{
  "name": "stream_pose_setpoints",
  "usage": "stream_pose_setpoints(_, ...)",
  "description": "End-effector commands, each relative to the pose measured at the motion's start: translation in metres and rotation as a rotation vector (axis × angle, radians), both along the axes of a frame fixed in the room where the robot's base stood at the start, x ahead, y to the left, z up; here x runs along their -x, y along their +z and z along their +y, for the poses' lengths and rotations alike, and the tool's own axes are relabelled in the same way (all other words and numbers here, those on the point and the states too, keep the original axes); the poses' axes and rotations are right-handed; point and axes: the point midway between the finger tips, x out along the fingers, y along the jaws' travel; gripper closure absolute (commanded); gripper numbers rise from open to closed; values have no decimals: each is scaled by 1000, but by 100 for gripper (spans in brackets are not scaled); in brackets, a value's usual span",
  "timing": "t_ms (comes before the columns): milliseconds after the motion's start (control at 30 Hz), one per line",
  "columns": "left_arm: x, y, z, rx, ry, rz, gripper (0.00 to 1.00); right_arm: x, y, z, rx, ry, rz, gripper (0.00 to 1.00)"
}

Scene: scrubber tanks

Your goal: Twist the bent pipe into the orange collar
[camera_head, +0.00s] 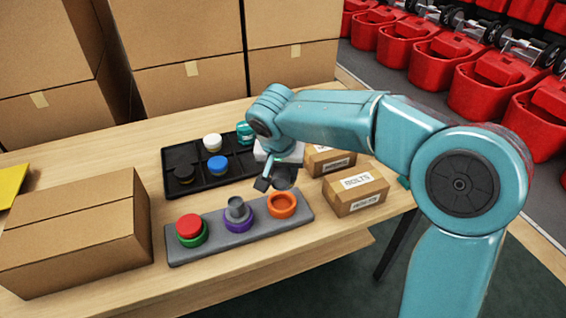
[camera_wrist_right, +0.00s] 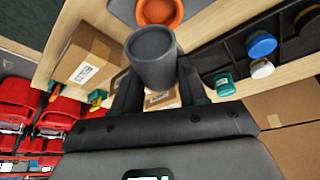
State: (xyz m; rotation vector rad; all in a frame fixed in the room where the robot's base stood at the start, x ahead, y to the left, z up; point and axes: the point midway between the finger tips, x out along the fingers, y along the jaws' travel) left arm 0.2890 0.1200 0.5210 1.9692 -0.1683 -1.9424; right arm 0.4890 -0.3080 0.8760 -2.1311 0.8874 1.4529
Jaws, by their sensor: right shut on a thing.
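The orange collar (camera_head: 282,205) sits open and empty at the right end of a grey base (camera_head: 262,231). My right gripper (camera_head: 273,182) is shut on a dark grey pipe (camera_head: 285,177), held just above and behind the collar, apart from it. In the right wrist view the pipe (camera_wrist_right: 152,58) is a thick cylinder between the fingers, and the orange collar (camera_wrist_right: 160,10) is just beyond its end. Whether the pipe is bent cannot be made out. My left gripper is not in view.
The base also carries a purple collar (camera_head: 238,224) with a grey piece and a green collar (camera_head: 192,239) with a red cap. A black tray (camera_head: 208,184) holds several parts. BOLTS boxes (camera_head: 355,187) stand to the right; a large carton (camera_head: 80,235) stands left.

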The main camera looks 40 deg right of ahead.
Motion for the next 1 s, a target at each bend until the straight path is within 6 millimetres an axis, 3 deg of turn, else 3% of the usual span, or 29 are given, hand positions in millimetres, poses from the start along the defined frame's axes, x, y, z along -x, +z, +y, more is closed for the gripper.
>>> stream_pose_setpoints(133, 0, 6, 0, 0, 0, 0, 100, -3, 14, 7, -1, 16, -17, 90)
stream_pose_setpoints(267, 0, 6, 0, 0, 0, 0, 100, -6, 16, 10, -2, 24, -23, 90)
stream_pose_setpoints(1000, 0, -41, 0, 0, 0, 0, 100, -4, -44, 8, -1, 20, -23, 90)
